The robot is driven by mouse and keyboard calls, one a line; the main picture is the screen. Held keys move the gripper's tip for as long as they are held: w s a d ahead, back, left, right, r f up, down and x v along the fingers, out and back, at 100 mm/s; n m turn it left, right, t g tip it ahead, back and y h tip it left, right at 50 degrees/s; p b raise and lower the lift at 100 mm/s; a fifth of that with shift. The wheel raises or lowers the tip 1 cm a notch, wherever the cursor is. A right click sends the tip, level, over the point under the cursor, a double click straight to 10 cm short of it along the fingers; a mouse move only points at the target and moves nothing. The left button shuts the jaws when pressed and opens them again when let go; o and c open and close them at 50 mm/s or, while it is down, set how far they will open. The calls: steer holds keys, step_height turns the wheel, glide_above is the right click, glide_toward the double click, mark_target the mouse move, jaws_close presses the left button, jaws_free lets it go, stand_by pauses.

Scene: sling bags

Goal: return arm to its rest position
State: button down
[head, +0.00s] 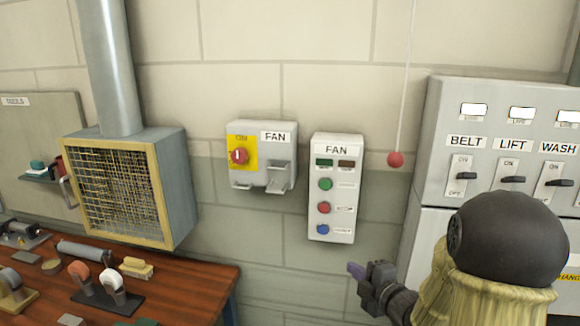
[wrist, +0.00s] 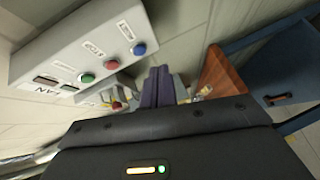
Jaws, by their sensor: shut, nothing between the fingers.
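My gripper (head: 357,272) is at the lower middle right of the head view, in front of the wall and just below right of the fan push-button box (head: 333,188). Its purple fingers are together and hold nothing. In the wrist view the shut fingers (wrist: 158,85) point away from the camera, with the fan button box (wrist: 85,50) at upper left. The box carries a green, a red and a blue button. My arm comes in from the lower right of the head view. A yellow-brown cover and a dark rounded joint of it hide part of the right cabinet.
A fan isolator (head: 262,157) with a red knob is left of the button box. A switch cabinet (head: 436,130) labelled BELT, LIFT and WASH stands right. A red ball (head: 395,159) hangs on a cord. A caged fan unit (head: 116,190) and a cluttered workbench (head: 200,285) are left.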

steer(key=s+a+f+m+g+h, duration=0.1)
steer(key=s+f+m+g+h, duration=0.2)
steer(key=s+m+g, duration=0.3)
steer(key=s+a+f+m+g+h, duration=0.1)
steer(key=s+f+m+g+h, duration=0.2)
steer(key=s+m, duration=1)
steer(key=m+g, duration=0.1)
steer(key=g, duration=0.1)
steer(key=shift+s+f+m+g+p, duration=0.3)
steer(key=shift+s+g+p, duration=0.05)
steer(key=shift+g+p, duration=0.05)
